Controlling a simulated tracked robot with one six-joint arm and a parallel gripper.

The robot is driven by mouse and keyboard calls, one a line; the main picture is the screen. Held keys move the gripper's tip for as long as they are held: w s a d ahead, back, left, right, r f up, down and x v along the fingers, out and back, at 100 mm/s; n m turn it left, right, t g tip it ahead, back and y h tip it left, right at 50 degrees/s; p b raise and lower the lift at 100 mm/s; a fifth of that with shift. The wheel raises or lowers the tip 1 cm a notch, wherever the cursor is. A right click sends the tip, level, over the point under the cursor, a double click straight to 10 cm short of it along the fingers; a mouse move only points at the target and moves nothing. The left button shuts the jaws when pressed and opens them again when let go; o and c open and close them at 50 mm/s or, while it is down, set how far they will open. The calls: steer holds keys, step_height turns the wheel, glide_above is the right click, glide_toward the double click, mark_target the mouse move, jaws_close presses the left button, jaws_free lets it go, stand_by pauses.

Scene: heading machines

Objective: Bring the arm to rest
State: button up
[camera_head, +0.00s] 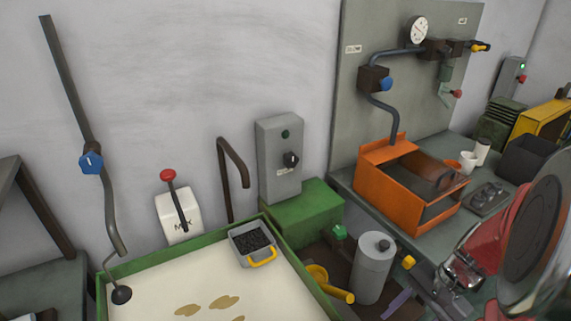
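My arm comes in at the lower right edge, with a large dark round joint and red parts. My gripper (455,280) is a small metallic shape at the arm's left end, in front of the grey bench. Its fingers are small and partly lost against the clutter, so I cannot tell whether they are open or shut. I see nothing clearly held in it. The arm hides part of the bench's right side.
An orange open box (390,198) stands on the grey bench (345,180). A grey cylinder (373,268) stands left of my gripper. A green-rimmed tray (150,290) holds a grey bin (235,244) of dark pieces. White cups (467,163) stand behind the arm.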

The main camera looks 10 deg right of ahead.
steer(key=w+a+r+n+t+h, duration=0.2)
steer(key=a+r+n+t+h, duration=0.2)
steer(key=a+r+n, duration=0.9)
steer(key=a+r+t, duration=0.1)
steer(key=a+r, duration=0.2)
steer(key=r, duration=0.2)
steer(key=shift+w+a, duration=0.3)
steer(key=shift+a, duration=0.05)
steer(key=shift+c, duration=0.2)
